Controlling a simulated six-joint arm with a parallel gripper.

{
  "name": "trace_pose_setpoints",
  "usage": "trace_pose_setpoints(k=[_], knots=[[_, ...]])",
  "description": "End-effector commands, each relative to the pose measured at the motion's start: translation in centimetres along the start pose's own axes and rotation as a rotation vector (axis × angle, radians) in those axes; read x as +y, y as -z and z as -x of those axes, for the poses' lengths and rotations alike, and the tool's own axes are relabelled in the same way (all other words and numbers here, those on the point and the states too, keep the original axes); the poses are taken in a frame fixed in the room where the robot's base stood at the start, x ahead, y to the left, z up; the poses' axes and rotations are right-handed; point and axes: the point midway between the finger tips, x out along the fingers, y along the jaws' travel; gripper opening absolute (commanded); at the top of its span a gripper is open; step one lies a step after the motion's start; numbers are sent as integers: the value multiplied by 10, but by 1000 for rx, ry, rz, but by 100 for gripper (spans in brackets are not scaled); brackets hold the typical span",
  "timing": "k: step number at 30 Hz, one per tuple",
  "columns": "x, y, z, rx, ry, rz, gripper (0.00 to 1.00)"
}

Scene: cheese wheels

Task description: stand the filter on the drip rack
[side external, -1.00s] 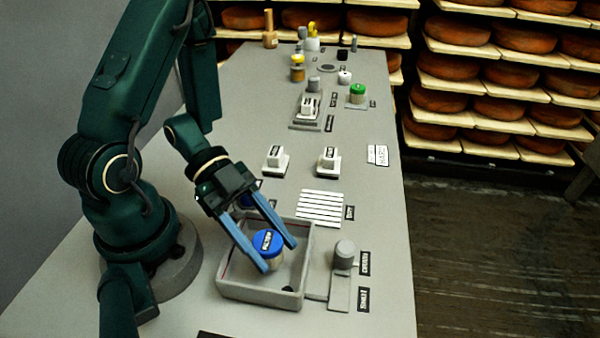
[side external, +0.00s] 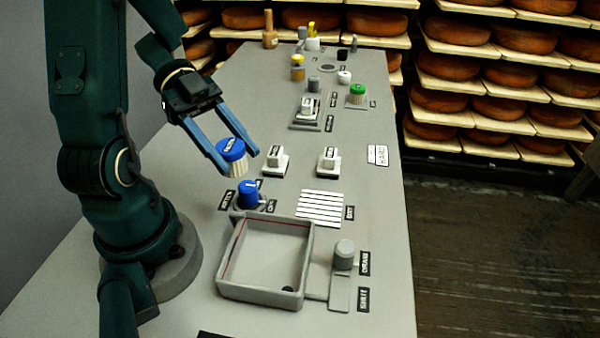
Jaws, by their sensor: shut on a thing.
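The filter (side external: 236,166) is a pale ribbed cylinder with a blue labelled cap. My gripper (side external: 238,162) is shut on it and holds it in the air, slightly tilted, above the bench behind the tray. The drip rack (side external: 320,206) is a white slatted panel lying flat on the bench, to the right of and lower in the picture than the held filter. The rack is bare.
A grey walled tray (side external: 228,288) stands empty in front, with a dark drain hole. A blue knob (side external: 249,194) stands just below the filter. Two white blocks (side external: 276,158) (side external: 328,160) stand behind the rack. A grey knob (side external: 345,252) is beside the tray.

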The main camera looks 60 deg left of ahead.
Motion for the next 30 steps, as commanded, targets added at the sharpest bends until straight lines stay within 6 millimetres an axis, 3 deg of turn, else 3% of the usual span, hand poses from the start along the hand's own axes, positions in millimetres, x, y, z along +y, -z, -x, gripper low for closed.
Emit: trace_pose_setpoints(k=[9, 13, 24, 30], knots=[[-75, -8, 22, -9, 272, 147, 0], [-91, -9, 19, 2, 328, 183, 0], [-102, -13, -69, 3, 326, 189, 0], [-106, -14, -102, 0, 332, 187, 0]])
